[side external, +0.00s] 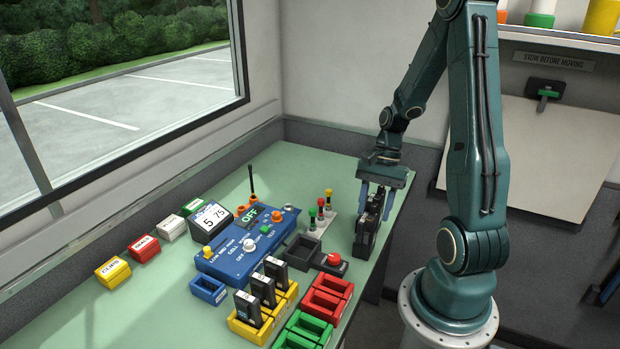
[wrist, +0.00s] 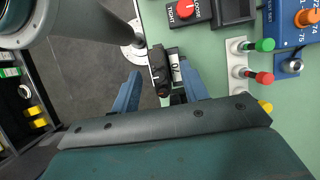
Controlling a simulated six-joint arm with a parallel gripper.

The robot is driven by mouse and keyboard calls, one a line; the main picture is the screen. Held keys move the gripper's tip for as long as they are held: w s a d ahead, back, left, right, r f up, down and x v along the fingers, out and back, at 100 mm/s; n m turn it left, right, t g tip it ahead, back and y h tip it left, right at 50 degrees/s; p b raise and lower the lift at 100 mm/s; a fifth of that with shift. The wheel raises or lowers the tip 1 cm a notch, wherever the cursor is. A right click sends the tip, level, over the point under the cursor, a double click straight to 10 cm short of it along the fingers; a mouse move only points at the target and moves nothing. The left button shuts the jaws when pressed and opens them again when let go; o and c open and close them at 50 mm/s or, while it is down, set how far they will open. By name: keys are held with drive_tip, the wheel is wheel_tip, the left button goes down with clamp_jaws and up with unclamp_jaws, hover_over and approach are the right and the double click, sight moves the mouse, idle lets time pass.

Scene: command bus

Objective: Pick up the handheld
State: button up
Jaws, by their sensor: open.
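The black handheld (side external: 374,209) stands upright in a dark holder (side external: 366,243) near the right edge of the green desk. In the wrist view the handheld (wrist: 159,72) shows from above, beside a pale number label (wrist: 176,67). My gripper (side external: 375,208) points down over it with its blue fingers apart, one on each side. In the wrist view my gripper (wrist: 159,68) is also open around the handheld. I cannot tell whether either finger touches it.
A rack with green, red and yellow knobs (side external: 321,210) stands close by on the left. A blue control box (side external: 245,245), a red-button box (side external: 333,262), red trays (side external: 327,298) and yellow trays holding black units (side external: 250,330) fill the desk. The desk's far end is clear.

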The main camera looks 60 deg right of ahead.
drive_tip(key=shift+f, duration=0.1)
idle(0.4)
clamp_jaws()
idle(0.3)
wheel_tip(320, 180, up, 20)
idle(0.8)
idle(0.7)
